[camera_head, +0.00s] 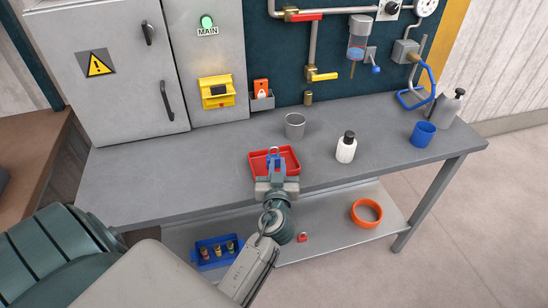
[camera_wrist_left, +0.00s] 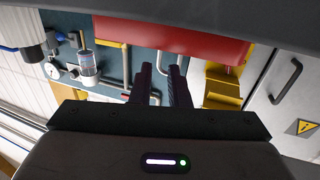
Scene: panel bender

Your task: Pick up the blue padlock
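The blue padlock (camera_head: 275,160) shows as a small blue patch with a grey shackle at the red tray (camera_head: 291,157) on the bench, largely hidden by my gripper. My left gripper (camera_head: 276,167) is at the tray's front, its fingers pointing over it. The red tray's wall (camera_wrist_left: 170,38) shows upside down in that view. My right gripper is not in view.
A grey cup (camera_head: 294,126), a white bottle (camera_head: 346,148), a blue mug (camera_head: 422,134) and a grey bottle (camera_head: 449,107) stand on the bench. The bench's left part is clear.

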